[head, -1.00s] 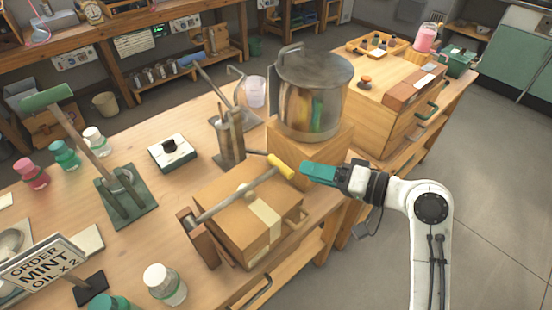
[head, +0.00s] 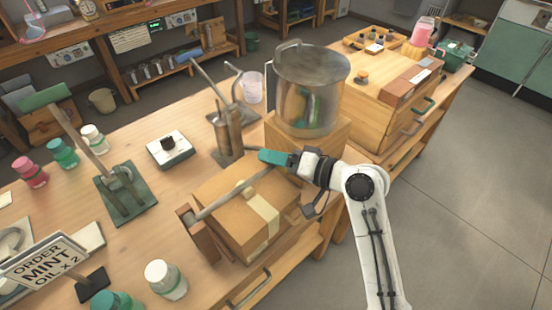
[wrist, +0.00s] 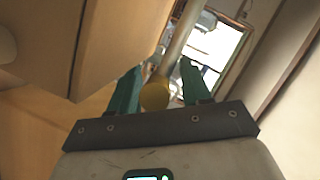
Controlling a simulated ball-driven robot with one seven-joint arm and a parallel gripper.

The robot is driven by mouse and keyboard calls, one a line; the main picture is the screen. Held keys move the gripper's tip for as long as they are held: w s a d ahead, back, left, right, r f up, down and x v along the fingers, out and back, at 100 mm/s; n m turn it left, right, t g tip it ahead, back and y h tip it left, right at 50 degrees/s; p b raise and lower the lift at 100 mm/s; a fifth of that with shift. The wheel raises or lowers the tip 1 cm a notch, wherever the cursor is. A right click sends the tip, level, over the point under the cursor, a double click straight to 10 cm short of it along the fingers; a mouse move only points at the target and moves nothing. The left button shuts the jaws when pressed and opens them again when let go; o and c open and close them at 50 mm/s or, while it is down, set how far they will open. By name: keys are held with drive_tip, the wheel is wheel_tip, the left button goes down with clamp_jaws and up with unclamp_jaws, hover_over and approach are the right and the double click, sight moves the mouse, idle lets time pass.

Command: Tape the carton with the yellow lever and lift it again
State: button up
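The carton (head: 232,195) is a brown box on the near bench, with a pale strip (head: 265,212) across its top and right side. The lever (head: 235,194) is a grey rod hinged on a brown post (head: 202,238) at the carton's left; it lies low over the top, its far end slightly raised. My gripper (head: 268,157) is at that end and hides the yellow handle in the head view. In the wrist view the yellow handle (wrist: 155,95) sits between the teal fingers (wrist: 162,70), which are apart, with a gap visible at the right finger.
The metal pot (head: 312,90) stands on a wooden block just behind my gripper. A metal stand (head: 228,130) is behind the carton. A white-capped jar (head: 165,280) and an order sign (head: 45,265) are at the front left. Open floor lies to the right.

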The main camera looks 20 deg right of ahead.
clamp_jaws()
idle(0.3)
